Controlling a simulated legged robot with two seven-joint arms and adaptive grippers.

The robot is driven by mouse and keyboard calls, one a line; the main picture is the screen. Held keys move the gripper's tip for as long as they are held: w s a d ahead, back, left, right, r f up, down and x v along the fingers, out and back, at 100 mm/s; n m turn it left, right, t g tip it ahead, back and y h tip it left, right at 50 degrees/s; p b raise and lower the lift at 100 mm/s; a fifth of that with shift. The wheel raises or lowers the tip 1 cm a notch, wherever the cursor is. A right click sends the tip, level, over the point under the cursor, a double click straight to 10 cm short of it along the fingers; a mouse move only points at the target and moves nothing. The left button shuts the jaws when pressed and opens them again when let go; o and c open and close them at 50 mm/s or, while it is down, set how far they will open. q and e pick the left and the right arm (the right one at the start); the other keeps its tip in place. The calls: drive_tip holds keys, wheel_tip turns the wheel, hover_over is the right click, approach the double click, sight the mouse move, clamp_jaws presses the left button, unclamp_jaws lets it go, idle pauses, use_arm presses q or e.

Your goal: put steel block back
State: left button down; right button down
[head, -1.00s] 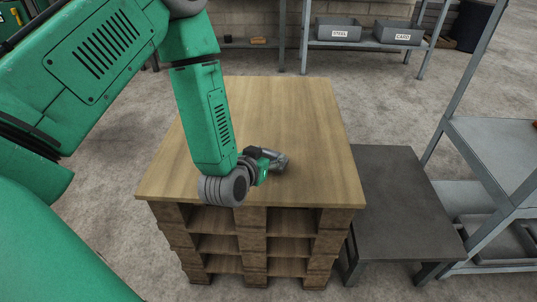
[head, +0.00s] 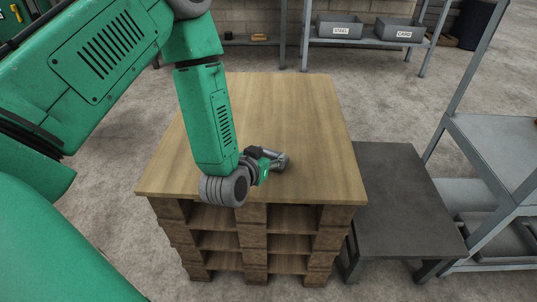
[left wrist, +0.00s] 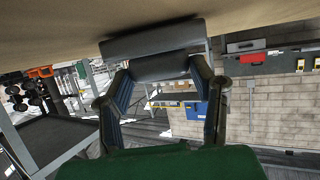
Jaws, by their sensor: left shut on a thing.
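The steel block (left wrist: 155,40) is a grey bar in the left wrist view. It sits between the fingertips of my left gripper (left wrist: 160,70), which is shut on it. The wooden tabletop (left wrist: 60,35) shows close beside the block; I cannot tell whether they touch. In the head view my left gripper (head: 279,161) is low over the front middle of the pallet-built table (head: 290,110). The block is hard to separate from the fingers there. My right gripper is not in view.
A grey bin labelled STEEL (head: 340,30) and another that seems to read CARD (head: 400,34) stand on the back shelf. A low dark table (head: 400,205) is right of the wooden table. A metal rack (head: 495,140) stands at far right. Most of the wooden top is clear.

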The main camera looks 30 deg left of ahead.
use_arm(q)
drive_tip(key=shift+f, duration=0.1)
idle(0.4)
unclamp_jaws()
idle(0.3)
drive_tip(key=shift+s+d, duration=0.15)
drive_tip(key=shift+s, duration=0.7)
drive_tip(key=shift+s+d, duration=0.1)
drive_tip(key=shift+s, duration=0.7)
drive_tip(key=shift+s+d+p, duration=0.2)
drive_tip(key=shift+s+d, duration=0.05)
drive_tip(key=shift+s, duration=1.15)
drive_tip(key=shift+s+d+p, duration=0.15)
drive_tip(key=shift+s+d, duration=0.05)
drive_tip(key=shift+s, duration=1.2)
